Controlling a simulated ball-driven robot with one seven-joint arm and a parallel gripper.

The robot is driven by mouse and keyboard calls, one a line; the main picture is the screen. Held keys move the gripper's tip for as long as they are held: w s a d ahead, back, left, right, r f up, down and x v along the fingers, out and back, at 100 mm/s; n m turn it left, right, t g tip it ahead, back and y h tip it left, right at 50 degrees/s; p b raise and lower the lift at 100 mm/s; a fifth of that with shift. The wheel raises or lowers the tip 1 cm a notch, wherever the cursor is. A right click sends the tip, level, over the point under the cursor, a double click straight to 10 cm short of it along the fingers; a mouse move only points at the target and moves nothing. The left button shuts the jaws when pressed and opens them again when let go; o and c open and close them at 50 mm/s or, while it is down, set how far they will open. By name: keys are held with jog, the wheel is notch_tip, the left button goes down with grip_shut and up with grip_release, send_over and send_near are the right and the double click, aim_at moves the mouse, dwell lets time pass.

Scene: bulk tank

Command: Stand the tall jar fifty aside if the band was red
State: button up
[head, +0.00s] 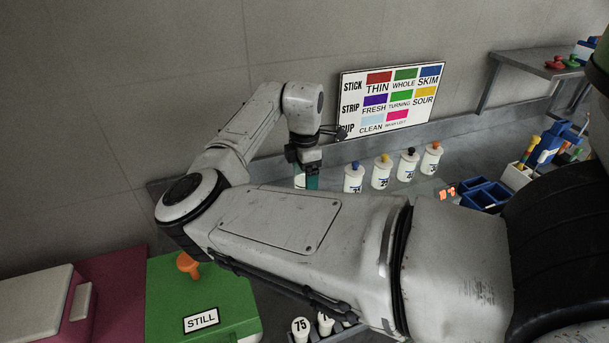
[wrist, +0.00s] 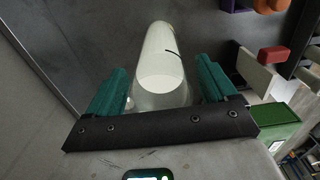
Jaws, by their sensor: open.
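My gripper (head: 305,180) is at the far end of my arm, low over the back bench, with teal fingers. In the wrist view my gripper (wrist: 163,85) is open, with a tall white jar (wrist: 161,60) between its fingers; I cannot tell whether they touch it. In the head view this jar is mostly hidden by the gripper, and its number cannot be read. To the right stand white jars with a blue top (head: 354,180), a yellow top (head: 381,174), a black top (head: 407,168) and an orange top (head: 431,160). No red band shows clearly.
A wall chart (head: 391,99) shows a red THIN patch in its STICK row. Blue bins (head: 485,195) stand at right below a wall shelf (head: 535,68). A green STILL box (head: 170,290) with an orange knob and a jar marked 75 (head: 300,328) are in front.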

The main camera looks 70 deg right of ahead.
notch_tip(320, 180, up, 12)
jog(key=b, duration=0.2)
dwell(0.4)
jog(key=shift+r, duration=0.1)
dwell(0.5)
